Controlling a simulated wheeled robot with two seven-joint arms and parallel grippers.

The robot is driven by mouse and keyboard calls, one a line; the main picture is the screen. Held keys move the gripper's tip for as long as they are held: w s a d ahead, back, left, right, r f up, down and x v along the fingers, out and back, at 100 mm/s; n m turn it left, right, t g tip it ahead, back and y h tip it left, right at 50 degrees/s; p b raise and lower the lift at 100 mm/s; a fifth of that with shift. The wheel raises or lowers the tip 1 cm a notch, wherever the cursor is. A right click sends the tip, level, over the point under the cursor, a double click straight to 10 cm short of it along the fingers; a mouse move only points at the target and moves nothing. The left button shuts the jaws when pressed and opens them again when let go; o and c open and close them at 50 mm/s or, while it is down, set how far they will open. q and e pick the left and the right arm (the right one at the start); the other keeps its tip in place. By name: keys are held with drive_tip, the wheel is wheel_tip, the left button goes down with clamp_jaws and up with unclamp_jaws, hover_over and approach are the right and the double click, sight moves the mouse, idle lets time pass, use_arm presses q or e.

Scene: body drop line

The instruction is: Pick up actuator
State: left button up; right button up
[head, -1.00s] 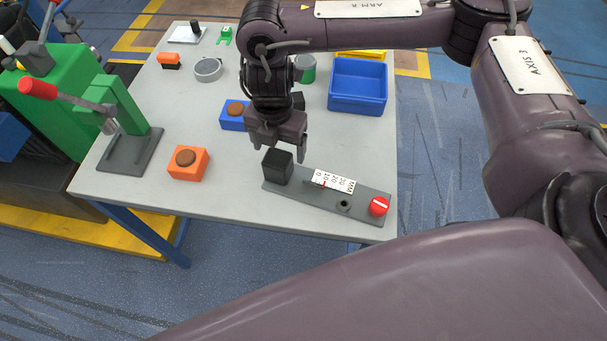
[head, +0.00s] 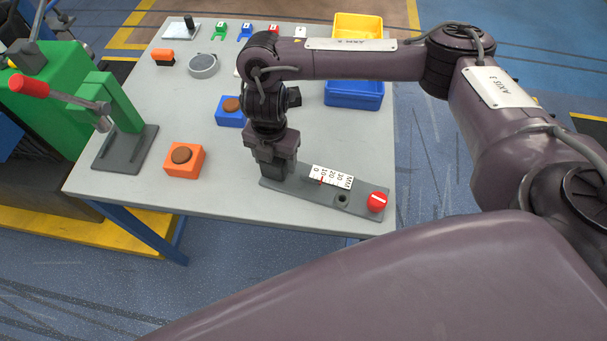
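A black block (head: 272,171) stands on the left end of a grey plate (head: 300,192) that carries a millimetre scale; no label marks it as the actuator. My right gripper (head: 272,168) points down over this block from above, with its fingers at the block's sides. The gripper hides most of the block. I cannot tell whether the fingers press on it or stand just clear. The block appears to rest on the plate. My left gripper is not in view.
The plate also bears a red knob (head: 376,202). An orange box (head: 184,161) and a blue box (head: 229,112) with brown round tops stand to the left. A blue bin (head: 354,95) and yellow bin (head: 358,25) stand behind. A green lever press (head: 118,105) is at the left.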

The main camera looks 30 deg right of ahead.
drive_tip(key=c, duration=1)
drive_tip(key=shift+c, duration=0.3)
drive_tip(key=shift+w+r, duration=0.1)
